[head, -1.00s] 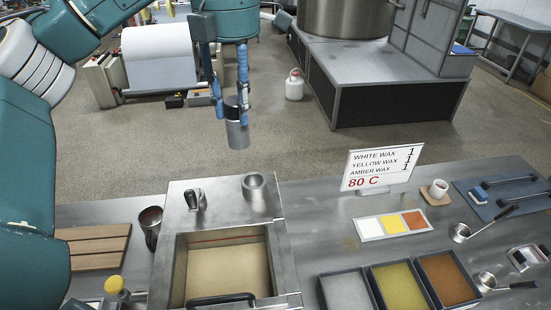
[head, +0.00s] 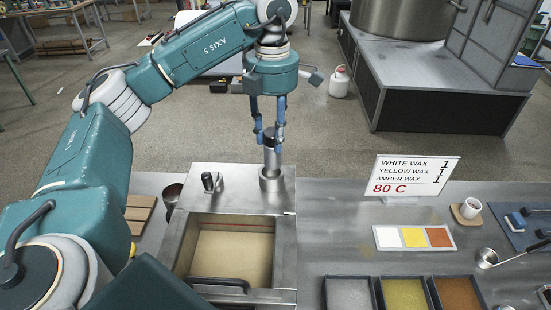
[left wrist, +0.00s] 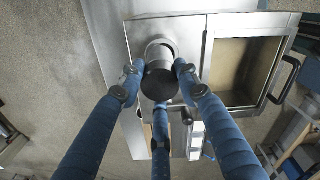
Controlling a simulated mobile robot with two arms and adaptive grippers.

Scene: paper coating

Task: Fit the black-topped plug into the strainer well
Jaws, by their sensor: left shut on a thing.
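The plug (head: 271,160) is a grey metal cylinder with a black top, held upright. My left gripper (head: 269,138) is shut on it near its top. The strainer well (head: 271,183) is a short metal ring on the back right of the steel tank top. The plug's lower end is at the well's mouth; I cannot tell how far inside it is. In the left wrist view, the plug's black top (left wrist: 160,82) is between my left gripper's fingers (left wrist: 158,88), with the well's rim (left wrist: 160,47) showing behind it. My right gripper is not in view.
A black knob (head: 209,182) stands on the tank top left of the well. The open tank (head: 188,235) has a black front handle (head: 218,284).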

